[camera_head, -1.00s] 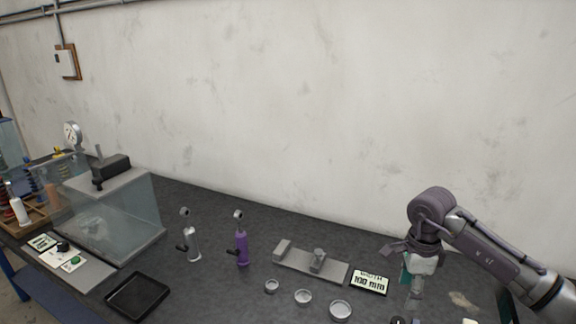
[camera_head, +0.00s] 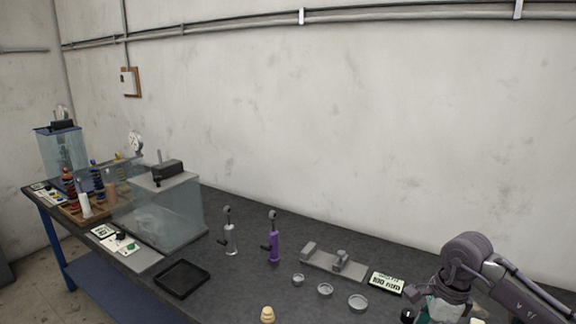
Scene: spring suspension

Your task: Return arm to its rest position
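My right arm comes in from the right edge, bent down over the right end of the dark workbench (camera_head: 222,278). The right gripper (camera_head: 432,312) is at the bottom edge, partly cut off and blocked by its own wrist, so its fingers cannot be made out. My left arm and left gripper are not in view.
A glass-sided box (camera_head: 170,215), a black tray (camera_head: 182,279), a grey damper (camera_head: 230,238), a purple damper (camera_head: 273,242), a grey fixture (camera_head: 333,263), a label display (camera_head: 386,283) and several small round cups stand on the bench. A yellowish piece (camera_head: 268,314) sits at the front.

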